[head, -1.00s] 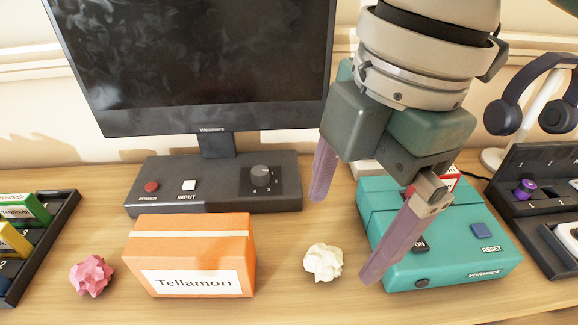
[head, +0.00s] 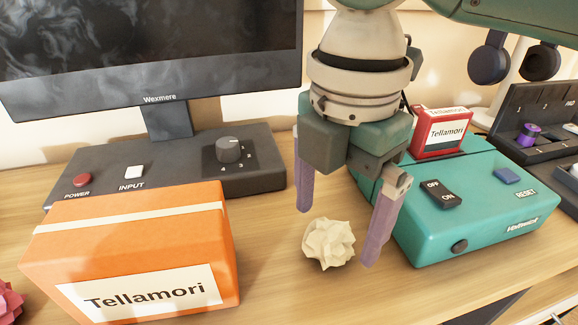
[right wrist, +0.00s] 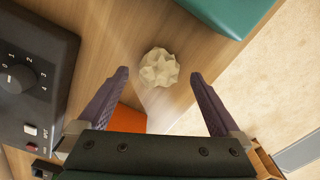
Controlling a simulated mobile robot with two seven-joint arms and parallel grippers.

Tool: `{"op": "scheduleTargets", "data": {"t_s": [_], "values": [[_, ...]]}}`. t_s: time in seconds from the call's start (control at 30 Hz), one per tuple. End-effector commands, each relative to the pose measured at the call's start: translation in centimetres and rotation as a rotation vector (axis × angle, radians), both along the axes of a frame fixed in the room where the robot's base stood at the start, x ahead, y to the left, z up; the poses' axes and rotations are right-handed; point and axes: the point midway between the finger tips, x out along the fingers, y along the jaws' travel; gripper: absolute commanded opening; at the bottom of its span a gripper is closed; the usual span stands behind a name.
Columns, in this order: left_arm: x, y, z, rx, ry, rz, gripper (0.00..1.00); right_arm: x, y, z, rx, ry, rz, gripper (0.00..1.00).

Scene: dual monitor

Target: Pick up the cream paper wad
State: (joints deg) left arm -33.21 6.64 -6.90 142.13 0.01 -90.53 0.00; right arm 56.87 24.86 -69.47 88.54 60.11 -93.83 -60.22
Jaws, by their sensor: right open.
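The cream paper wad (head: 328,244) lies on the wooden desk between the orange box and the teal device. It also shows in the right wrist view (right wrist: 159,68), a little beyond the fingertips and roughly midway between them. My right gripper (head: 337,238) is open and empty, pointing down, with its purple fingers spread on either side of the wad in the head view. In the right wrist view (right wrist: 159,74) the wad is apart from both fingers. My left gripper is not in view.
An orange box (head: 130,250) labelled Tellamori stands left of the wad. The teal device (head: 475,205) with a red cartridge (head: 440,132) is close on the right. The monitor base (head: 185,168) is behind. A pink wad (head: 8,303) is at the left edge.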

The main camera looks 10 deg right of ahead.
Motion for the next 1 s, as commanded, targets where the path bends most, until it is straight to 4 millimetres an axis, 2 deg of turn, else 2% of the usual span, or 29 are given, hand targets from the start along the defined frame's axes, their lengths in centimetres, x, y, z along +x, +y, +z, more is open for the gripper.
{"op": "scheduleTargets", "data": {"t_s": [0.03,0.13,0.4,1.0], "values": [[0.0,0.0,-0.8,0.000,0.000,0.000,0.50,0.0,0.2,-1.4,-0.001,0.002,0.001,1.00],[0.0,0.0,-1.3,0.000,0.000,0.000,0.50,0.0,0.1,-2.8,-0.001,0.000,-0.001,1.00],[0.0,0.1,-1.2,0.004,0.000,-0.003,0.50,0.0,0.1,-3.1,0.000,-0.001,0.001,1.00],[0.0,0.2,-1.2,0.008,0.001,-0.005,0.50,0.0,0.1,-3.1,0.000,-0.001,0.001,0.33]]}}
